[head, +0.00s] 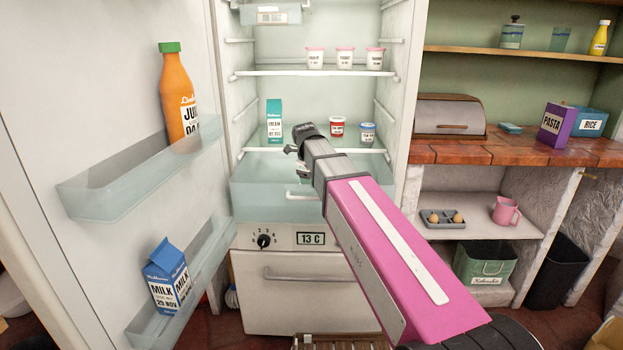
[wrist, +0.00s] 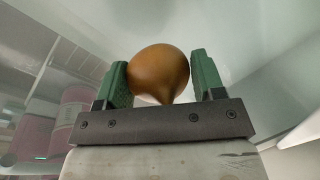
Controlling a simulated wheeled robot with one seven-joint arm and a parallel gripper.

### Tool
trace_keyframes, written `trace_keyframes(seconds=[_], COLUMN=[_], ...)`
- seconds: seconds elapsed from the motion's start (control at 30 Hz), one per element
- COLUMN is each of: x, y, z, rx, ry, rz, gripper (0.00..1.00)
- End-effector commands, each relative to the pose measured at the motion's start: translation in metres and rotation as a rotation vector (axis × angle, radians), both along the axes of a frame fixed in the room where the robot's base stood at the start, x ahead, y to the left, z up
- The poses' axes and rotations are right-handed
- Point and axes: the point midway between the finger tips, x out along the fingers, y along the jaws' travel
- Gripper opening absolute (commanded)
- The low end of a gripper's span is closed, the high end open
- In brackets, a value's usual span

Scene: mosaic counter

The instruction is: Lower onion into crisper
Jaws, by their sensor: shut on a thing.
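The brown onion (wrist: 159,73) sits between the green pads of my gripper (wrist: 163,82) in the wrist view, its pointed end toward the gripper's base. My gripper (head: 298,157) is shut on it. In the head view the gripper is inside the open fridge, over the clear crisper drawer (head: 258,190) below the lowest shelf. The onion is hidden there by the gripper and arm. I cannot tell how high the onion is above the crisper's floor, and the arm hides part of the drawer.
A cream carton (head: 274,122) stands left of my gripper. A red-lidded tub (head: 337,127) and a blue-lidded tub (head: 367,132) stand to its right. The open fridge door (head: 110,80) on the left holds a juice bottle (head: 178,90) and a milk carton (head: 167,277).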

Motion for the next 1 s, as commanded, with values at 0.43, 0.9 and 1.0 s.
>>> trace_keyframes(seconds=[0.43,0.9,1.0], x=[0.000,-0.001,-0.004], y=[0.000,0.001,0.002], z=[-0.002,0.005,0.016], rx=[0.000,0.000,0.000], ry=[0.000,-0.001,-0.001], rz=[0.000,0.000,0.000], gripper=[0.79,0.92,0.92])
